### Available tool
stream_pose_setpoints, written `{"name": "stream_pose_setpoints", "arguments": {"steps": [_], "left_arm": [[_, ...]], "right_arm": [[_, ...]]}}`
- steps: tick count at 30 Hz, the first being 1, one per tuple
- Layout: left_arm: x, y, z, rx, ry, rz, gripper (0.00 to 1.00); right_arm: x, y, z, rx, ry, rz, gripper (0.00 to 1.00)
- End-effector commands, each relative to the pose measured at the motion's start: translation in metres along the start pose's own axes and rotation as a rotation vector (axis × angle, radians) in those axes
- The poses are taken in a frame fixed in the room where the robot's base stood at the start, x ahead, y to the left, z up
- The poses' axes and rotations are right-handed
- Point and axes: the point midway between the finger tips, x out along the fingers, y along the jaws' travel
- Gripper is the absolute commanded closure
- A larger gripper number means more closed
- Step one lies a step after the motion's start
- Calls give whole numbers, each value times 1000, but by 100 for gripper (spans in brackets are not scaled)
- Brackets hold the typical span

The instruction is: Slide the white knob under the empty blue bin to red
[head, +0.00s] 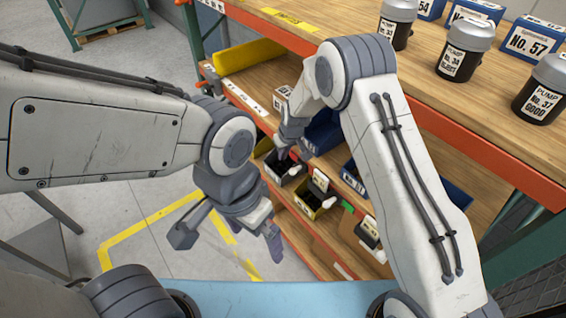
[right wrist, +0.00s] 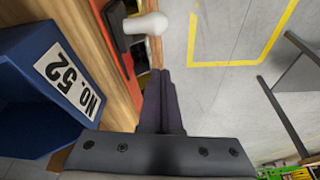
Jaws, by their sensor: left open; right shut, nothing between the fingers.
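In the right wrist view a blue bin (right wrist: 30,115) labelled No. 52 shows at the left; the visible part of its inside looks empty. A white knob (right wrist: 148,25) on a dark slider (right wrist: 117,25) sits at the shelf's front edge, with a red strip (right wrist: 130,65) beside the slider. My right gripper (right wrist: 160,75) is shut and empty, its fingertips just below the knob in the picture; whether they touch it I cannot tell. In the head view my right gripper (head: 283,155) is at the shelf front. My left gripper (head: 228,240) is open and empty over the floor.
A black bin (head: 283,177) and a yellow bin (head: 314,210) stand along the lower shelf, with more white knobs nearby. Several pumps (head: 466,50) and blue boxes (head: 534,42) stand on the upper shelf.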

Motion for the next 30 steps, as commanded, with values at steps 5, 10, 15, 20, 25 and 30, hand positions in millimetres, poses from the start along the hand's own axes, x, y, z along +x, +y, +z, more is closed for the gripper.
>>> {"name": "stream_pose_setpoints", "arguments": {"steps": [5,10,15,20,25,30], "left_arm": [[10,-1,0,0,0,0,0],[13,-1,1,0,1,0,0],[14,-1,1,0,1,0,0],[14,-1,1,0,1,0,0],[14,-1,1,0,1,0,0],[14,-1,1,0,1,0,0]], "right_arm": [[-38,8,3,11,4,5,100],[-61,8,3,10,3,4,100],[-70,7,3,10,1,4,100],[-70,6,2,9,0,3,100],[-70,6,2,8,1,3,100],[-71,5,2,7,1,2,100]]}}
